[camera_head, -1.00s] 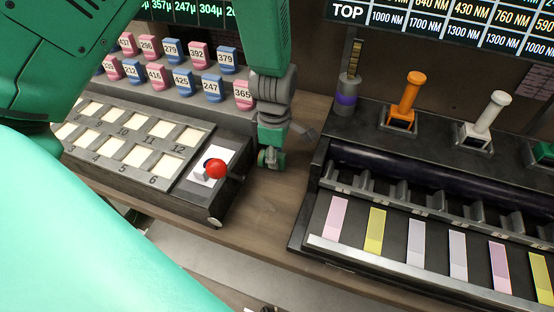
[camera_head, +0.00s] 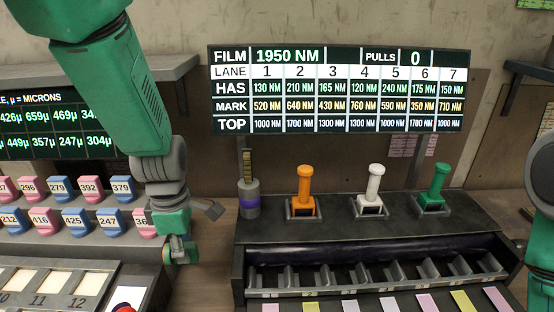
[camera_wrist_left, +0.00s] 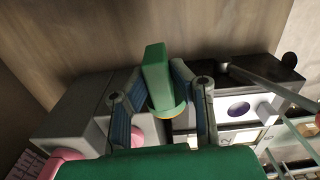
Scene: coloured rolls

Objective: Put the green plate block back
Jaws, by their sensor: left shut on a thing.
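A green block (camera_wrist_left: 157,72) stands between the two fingers of my left gripper (camera_wrist_left: 163,110) in the left wrist view. The gripper is shut on it, and a thin yellowish edge shows at its lower end. In the head view my left gripper (camera_head: 183,250) hangs over the bench, between the rack of numbered blocks and the laned machine. The held block is hard to make out there. My right gripper is not in view; only part of my right arm shows at the right edge.
Orange (camera_head: 304,190), white (camera_head: 371,188) and green (camera_head: 436,186) handles stand on the machine's top (camera_head: 340,233). Pink and blue numbered blocks (camera_head: 76,220) fill the left rack. A red knob (camera_head: 124,309) is at the bottom. A screen (camera_head: 340,90) reads FILM 1950 NM, PULLS 0.

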